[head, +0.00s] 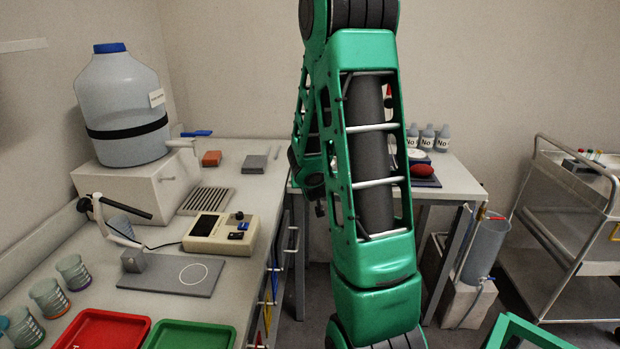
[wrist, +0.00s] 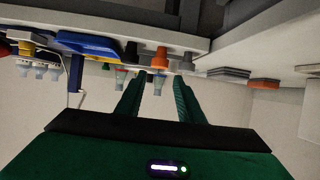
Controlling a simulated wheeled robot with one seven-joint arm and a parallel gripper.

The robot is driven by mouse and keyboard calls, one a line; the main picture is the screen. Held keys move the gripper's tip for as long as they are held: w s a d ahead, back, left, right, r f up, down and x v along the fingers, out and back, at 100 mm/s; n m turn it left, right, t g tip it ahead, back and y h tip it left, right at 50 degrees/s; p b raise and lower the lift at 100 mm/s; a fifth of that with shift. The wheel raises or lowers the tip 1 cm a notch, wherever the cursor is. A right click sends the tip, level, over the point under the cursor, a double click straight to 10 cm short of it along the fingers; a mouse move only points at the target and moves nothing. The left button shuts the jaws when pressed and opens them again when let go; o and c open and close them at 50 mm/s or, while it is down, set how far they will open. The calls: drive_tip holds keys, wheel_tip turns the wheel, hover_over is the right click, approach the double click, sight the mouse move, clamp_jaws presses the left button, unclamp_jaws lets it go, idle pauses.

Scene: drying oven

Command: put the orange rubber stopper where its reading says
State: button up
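The orange rubber stopper (wrist: 160,58) appears in the wrist view, where the scene looks upside down. It stands between a black stopper-like piece (wrist: 132,52) and a grey one. I cannot pick it out in the head view. My gripper (wrist: 156,86) is open and empty, its two green fingers apart on either side of the stopper's line of sight. The stopper looks beyond the fingertips, not touched. A beige meter (head: 221,233) with a dark display stands on the left bench; I can read no value. A grey plate (head: 172,276) with a white circle lies before it.
A red tray (head: 104,330) and a green tray (head: 190,336) lie at the near bench edge. Several beakers (head: 73,271) stand at the left, below a large blue-capped jug (head: 122,105). A trolley (head: 571,200) stands right. My arm hides the middle of the head view.

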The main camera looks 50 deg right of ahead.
drive_tip(key=s+a+r+n+g+y, duration=0.1)
drive_tip(key=s+a+g+y, duration=0.3)
drive_tip(key=s+a, duration=0.8)
drive_tip(key=s+a+r+n+g+y, duration=0.1)
drive_tip(key=s+a+r+g+y, duration=0.2)
drive_tip(key=s+a, duration=0.9)
drive_tip(key=s+g+y, duration=0.2)
drive_tip(key=s, duration=0.4)
drive_tip(key=shift+s+a+r+n, duration=0.15)
drive_tip(key=shift+s+a+n, duration=0.15)
drive_tip(key=shift+a, duration=0.1)
drive_tip(key=shift+s, duration=0.1)
